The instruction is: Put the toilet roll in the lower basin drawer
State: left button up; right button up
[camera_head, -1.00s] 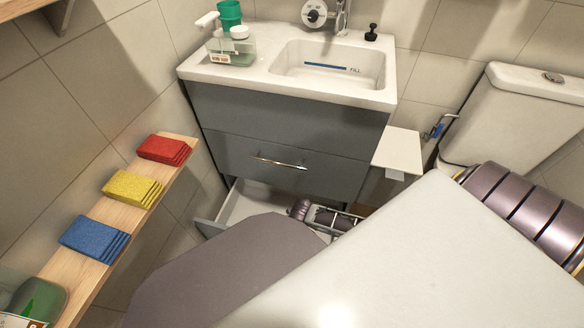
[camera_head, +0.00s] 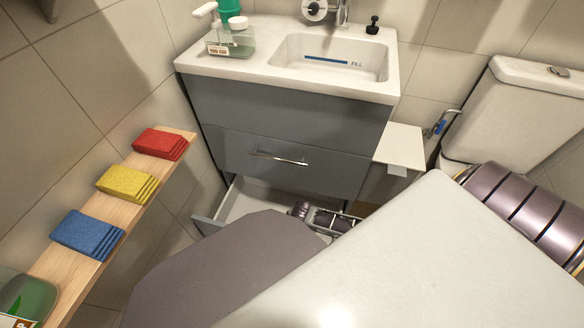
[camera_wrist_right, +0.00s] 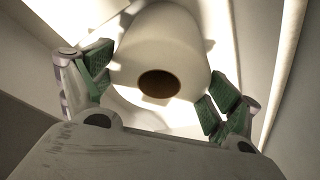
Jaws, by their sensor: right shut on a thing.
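The toilet roll (camera_wrist_right: 165,50) is white with a brown core hole facing the camera in the right wrist view. The green pads of my right gripper (camera_wrist_right: 160,95) sit on both sides of it, shut on it. In the head view, part of my right gripper (camera_head: 325,218) shows at the open lower basin drawer (camera_head: 205,225); the roll is hidden there. White surfaces surround the roll in the wrist view; I cannot tell whether it rests on the drawer floor. The lower drawer is pulled out, partly covered by my arm. My left gripper is not in view.
The grey basin cabinet (camera_head: 235,105) has a closed upper drawer with a metal handle (camera_head: 280,158). A toilet (camera_head: 510,120) stands at right. A soap dispenser (camera_head: 230,42) stands on the basin.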

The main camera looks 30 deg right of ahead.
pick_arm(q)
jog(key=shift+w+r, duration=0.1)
pick_arm(e)
jog(key=shift+f, duration=0.15)
jog(key=o, duration=0.8)
jog(key=shift+c, duration=0.2)
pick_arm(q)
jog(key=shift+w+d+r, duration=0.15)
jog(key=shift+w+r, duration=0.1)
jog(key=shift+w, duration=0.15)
pick_arm(e)
jog(key=shift+o, duration=0.2)
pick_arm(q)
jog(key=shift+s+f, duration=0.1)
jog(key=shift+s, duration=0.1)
pick_arm(e)
jog(key=shift+r, duration=0.2)
jog(key=p+v, duration=0.5)
jog(key=v, duration=0.4)
jog(key=shift+s+r, duration=0.1)
jog(key=shift+r, duration=0.2)
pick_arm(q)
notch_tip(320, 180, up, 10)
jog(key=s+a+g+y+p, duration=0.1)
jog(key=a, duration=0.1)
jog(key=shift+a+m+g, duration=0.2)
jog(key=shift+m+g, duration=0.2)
pick_arm(e)
jog(key=shift+v, duration=1.15)
